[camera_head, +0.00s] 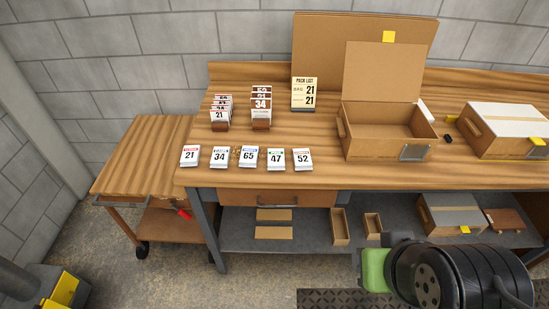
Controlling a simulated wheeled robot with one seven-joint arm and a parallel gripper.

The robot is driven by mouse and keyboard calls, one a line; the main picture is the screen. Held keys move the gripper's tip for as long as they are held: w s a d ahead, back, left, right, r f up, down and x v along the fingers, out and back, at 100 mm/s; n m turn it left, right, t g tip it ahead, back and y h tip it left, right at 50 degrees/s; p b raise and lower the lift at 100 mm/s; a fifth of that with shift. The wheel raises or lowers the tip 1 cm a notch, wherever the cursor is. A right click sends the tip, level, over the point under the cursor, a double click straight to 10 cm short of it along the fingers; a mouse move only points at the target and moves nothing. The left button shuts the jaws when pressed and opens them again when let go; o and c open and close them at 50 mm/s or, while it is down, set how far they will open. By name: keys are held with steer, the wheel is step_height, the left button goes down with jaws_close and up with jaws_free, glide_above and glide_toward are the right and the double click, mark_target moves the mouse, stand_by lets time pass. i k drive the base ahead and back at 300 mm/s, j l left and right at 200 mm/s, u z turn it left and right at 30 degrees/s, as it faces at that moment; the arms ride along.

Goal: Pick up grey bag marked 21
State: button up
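Two small holders stand on the wooden workbench (330,177). In the left holder, the front pale grey-white bag (219,117) is marked 21, with more bags close behind it. In the right holder, the front bag (261,107) is marked 34, and a partly covered bag behind it seems marked 21.
Packs marked 34 (220,156), 65 (248,156), 47 (276,159) and 52 (303,159) continue the front row. A pick list sign (304,94) shows 21 twice. An open cardboard box (385,132) and a closed box (510,128) stand right. A wooden cart (145,155) adjoins the bench.

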mark_target(191, 153)
steer(key=i+j, duration=0.4)
steer(key=j, duration=0.15)
steer(key=i+j, duration=0.45)
steer(key=j, duration=0.1)
